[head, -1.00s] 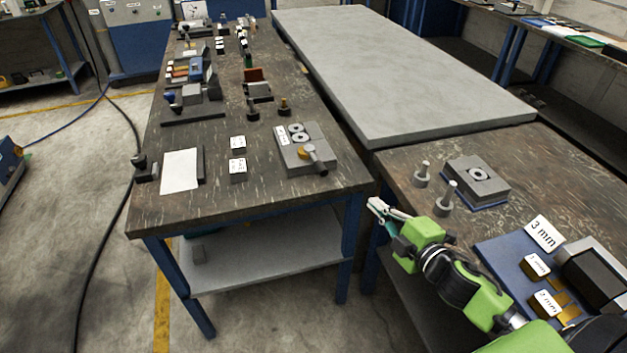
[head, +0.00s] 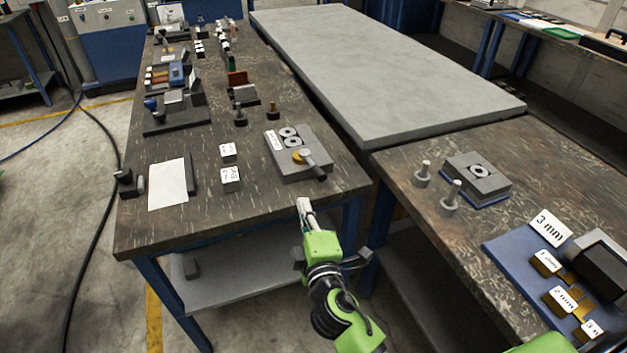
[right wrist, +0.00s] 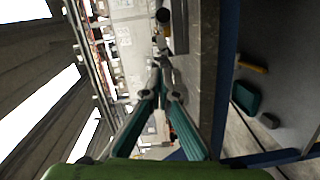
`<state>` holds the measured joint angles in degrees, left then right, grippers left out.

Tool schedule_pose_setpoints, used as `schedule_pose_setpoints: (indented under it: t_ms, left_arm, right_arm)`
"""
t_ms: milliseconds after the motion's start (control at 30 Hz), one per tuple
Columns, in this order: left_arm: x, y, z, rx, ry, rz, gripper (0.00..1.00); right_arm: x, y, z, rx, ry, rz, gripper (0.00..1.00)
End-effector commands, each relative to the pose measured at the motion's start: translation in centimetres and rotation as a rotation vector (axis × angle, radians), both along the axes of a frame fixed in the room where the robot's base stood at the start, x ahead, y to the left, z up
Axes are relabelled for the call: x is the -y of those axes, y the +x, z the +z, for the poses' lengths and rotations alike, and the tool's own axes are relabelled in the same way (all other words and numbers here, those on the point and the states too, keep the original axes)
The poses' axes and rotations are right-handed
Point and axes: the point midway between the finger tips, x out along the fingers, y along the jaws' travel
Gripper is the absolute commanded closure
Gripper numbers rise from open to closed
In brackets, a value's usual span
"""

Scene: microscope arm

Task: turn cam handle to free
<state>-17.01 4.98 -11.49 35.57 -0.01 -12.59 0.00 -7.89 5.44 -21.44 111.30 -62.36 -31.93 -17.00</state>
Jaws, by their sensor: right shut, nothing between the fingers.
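The cam handle (head: 311,165) is a short lever with a dark grip, on a brass-coloured hub on a grey fixture block (head: 283,173). The block also carries two round rings and a white label, and sits near the front right corner of the left table. The lever slants toward the front right. My right gripper (head: 304,202) is shut and empty, just off the table's front edge, short of the handle and apart from it. Its teal-sided fingers (right wrist: 162,75) meet at the tips in the right wrist view. My left gripper is not in view.
Two small labelled blocks (head: 229,165) and a white sheet (head: 168,184) lie left of the fixture. Two dark pegs (head: 272,111) stand behind it. The right table (head: 400,205) holds another grey block (head: 480,178) and two pegs. A gap separates the tables at the front.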

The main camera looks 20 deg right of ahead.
Motion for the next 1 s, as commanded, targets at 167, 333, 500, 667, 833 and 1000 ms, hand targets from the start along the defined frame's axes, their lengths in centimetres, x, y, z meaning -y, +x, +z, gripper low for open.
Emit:
schedule_pose_setpoints:
  t_ms: [167,333,500,667,833,1000]
  left_arm:
    - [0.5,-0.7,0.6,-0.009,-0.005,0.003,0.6]
    - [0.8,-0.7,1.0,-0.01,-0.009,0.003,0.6]
    - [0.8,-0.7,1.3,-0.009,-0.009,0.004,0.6]
    - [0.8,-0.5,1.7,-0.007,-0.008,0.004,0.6]
    - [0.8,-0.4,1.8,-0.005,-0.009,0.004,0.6]
    - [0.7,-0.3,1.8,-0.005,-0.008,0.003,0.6]
  right_arm:
    - [0.4,3.3,0.2,0.003,-0.001,-0.001,1.0]
    - [0.8,6.8,0.0,0.002,0.0,0.0,1.0]
    - [2.0,9.0,-0.5,-0.003,-0.004,-0.002,1.0]
    - [4.0,9.2,-0.9,-0.001,-0.001,0.0,1.0]
    - [4.9,9.3,-1.2,-0.001,0.0,0.0,1.0]
    - [4.9,9.3,-1.2,-0.001,0.002,0.0,1.0]
